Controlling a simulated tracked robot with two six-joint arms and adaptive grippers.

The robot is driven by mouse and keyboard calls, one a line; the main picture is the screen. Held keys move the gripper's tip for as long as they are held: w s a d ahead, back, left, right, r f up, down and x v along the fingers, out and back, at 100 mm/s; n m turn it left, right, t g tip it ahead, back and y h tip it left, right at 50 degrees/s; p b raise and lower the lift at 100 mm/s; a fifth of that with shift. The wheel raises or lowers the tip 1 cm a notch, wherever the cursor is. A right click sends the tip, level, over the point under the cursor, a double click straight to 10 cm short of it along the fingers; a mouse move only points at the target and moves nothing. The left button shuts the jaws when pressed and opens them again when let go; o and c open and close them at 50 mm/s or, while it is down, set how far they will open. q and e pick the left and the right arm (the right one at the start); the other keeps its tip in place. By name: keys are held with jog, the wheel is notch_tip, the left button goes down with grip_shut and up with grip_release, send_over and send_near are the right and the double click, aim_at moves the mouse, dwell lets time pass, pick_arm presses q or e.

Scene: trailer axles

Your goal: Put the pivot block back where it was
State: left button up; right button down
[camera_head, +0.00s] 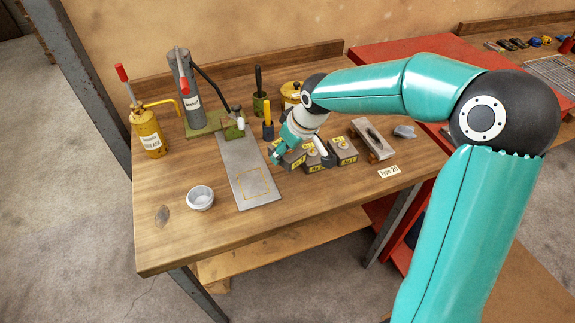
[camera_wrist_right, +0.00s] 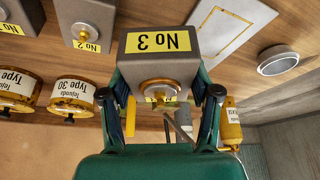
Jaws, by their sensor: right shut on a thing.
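A grey pivot block with a yellow No 3 label (camera_wrist_right: 158,42) is between the fingers of my right gripper (camera_wrist_right: 165,95), which is shut on it. In the head view my right gripper (camera_head: 282,148) is at the left end of a row of grey blocks, with the held block (camera_head: 293,159) partly behind it. Whether the block touches the table is hard to tell. The No 2 block (camera_wrist_right: 92,22) stands apart beside it in the wrist view. A grey plate (camera_head: 236,165) with an empty yellow outline lies left of the gripper. My left gripper is not in view.
A white bowl (camera_head: 200,198), yellow oil can (camera_head: 148,132) and green-based press (camera_head: 202,122) are on the left.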

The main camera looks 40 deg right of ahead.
aim_at(296, 155)
jog(key=shift+f, duration=3.1)
jog(key=shift+f, duration=0.15)
jog(key=c, duration=0.5)
grip_release()
jog(key=shift+c, duration=0.2)
jog(key=shift+r, duration=0.25)
jog(key=v, duration=1.2)
jog(key=shift+s+f, duration=0.1)
